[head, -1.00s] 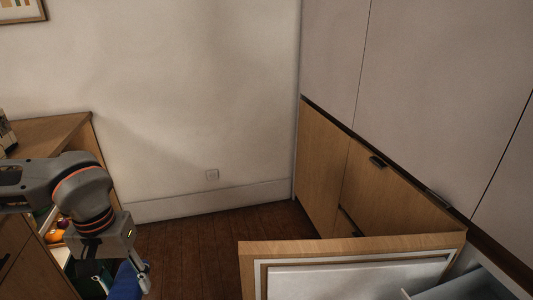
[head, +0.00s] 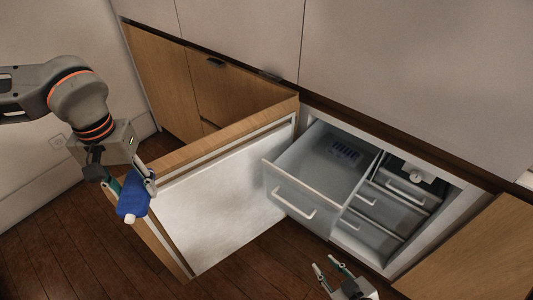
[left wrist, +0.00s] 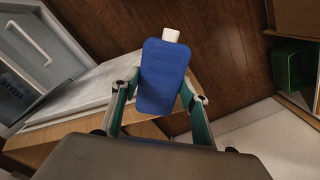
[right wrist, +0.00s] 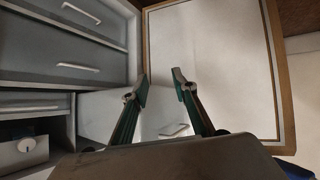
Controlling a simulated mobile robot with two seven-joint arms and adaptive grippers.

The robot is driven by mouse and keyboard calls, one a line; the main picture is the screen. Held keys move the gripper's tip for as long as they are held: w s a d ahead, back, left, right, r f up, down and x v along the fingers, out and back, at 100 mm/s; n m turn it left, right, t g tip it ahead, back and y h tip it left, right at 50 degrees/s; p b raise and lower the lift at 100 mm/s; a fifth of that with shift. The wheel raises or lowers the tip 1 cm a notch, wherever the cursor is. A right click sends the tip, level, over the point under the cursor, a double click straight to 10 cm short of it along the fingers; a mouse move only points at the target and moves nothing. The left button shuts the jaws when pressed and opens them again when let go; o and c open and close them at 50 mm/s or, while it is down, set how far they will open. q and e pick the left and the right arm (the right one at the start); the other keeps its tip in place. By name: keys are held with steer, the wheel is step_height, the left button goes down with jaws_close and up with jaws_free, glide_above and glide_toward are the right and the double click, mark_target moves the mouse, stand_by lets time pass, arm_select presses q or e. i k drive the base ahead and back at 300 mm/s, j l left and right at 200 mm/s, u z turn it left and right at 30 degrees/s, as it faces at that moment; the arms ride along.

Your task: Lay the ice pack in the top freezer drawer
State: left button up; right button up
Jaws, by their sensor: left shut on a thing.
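The blue ice pack (head: 133,200) with a white cap is held in my left gripper (head: 130,188), above the open freezer door. It also shows between the fingers in the left wrist view (left wrist: 163,78). The top freezer drawer (head: 294,196) is pulled out, with a white handle and a dark blue item (head: 344,151) inside at the back. My left gripper is left of this drawer and apart from it. My right gripper (head: 333,272) is open and empty, low in front of the freezer; its spread fingers show in the right wrist view (right wrist: 159,84).
The freezer door (head: 225,200) stands open left of the drawer, its white inner side facing the freezer. More grey drawers (head: 378,207) sit closed inside at the right. A wooden panel (head: 470,255) is at the right. The floor in front is clear.

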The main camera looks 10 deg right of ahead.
mark_target(321, 184)
steer(key=i+z, duration=0.15)
steer(key=z, duration=0.3)
steer(key=i+j+z, duration=0.1)
steer(key=z, duration=0.3)
